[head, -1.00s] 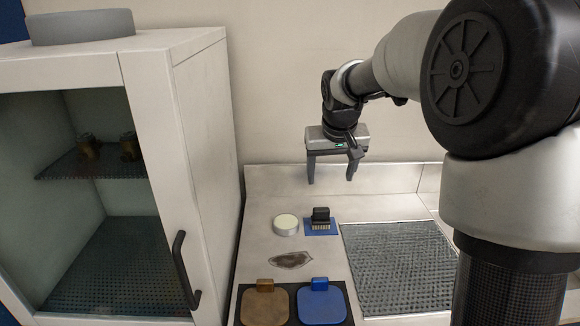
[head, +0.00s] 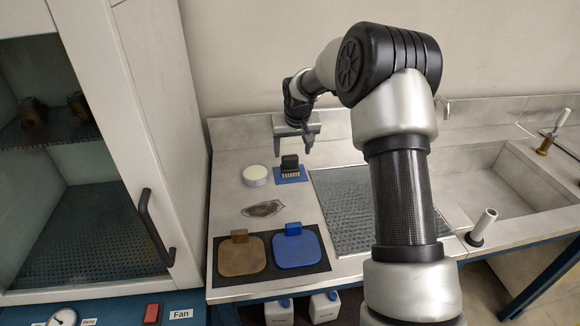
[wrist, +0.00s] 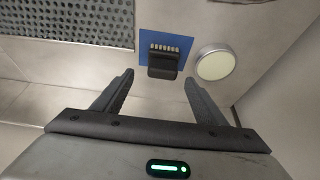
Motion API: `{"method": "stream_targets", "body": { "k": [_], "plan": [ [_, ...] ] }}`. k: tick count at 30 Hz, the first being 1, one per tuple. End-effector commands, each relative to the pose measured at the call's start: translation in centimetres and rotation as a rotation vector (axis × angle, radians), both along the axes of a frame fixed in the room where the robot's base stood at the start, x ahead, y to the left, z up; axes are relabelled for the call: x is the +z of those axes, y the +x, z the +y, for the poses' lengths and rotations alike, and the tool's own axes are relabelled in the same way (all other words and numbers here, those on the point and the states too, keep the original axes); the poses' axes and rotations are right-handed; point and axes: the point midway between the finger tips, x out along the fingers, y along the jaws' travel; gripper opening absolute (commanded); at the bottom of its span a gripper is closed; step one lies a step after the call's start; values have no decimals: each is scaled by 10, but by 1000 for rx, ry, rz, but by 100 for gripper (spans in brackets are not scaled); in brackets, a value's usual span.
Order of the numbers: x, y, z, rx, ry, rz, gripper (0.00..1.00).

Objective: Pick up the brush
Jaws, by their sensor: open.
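The brush (head: 290,162) has a black grip and pale bristles. It lies on a small blue mat (head: 296,180) on the bench. In the wrist view the brush (wrist: 163,64) is ahead of the fingertips, between their lines, with bristles pointing away on the blue mat (wrist: 184,45). My gripper (head: 294,150) is open and empty, above and just behind the brush in the head view. In the wrist view both fingers of my gripper (wrist: 158,80) are spread wide, apart from the brush.
A round pale-topped disc (head: 255,175) sits left of the brush. A dark stain (head: 262,209), brown pad (head: 242,256) and blue pad (head: 295,250) lie in front. A textured grey panel (head: 345,205) is to the right, then a sink (head: 510,180). A cabinet (head: 165,130) stands left.

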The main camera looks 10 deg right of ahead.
Motion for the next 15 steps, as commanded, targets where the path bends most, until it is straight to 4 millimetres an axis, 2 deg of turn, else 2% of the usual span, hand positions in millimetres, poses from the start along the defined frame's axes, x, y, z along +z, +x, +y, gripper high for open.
{"method": "stream_targets", "body": {
  "k": [5,12,15],
  "plan": [
    [-11,4,1,0,1,1,66],
    [-43,19,5,0,0,1,66],
    [-50,22,5,0,0,-1,66]
  ]
}}
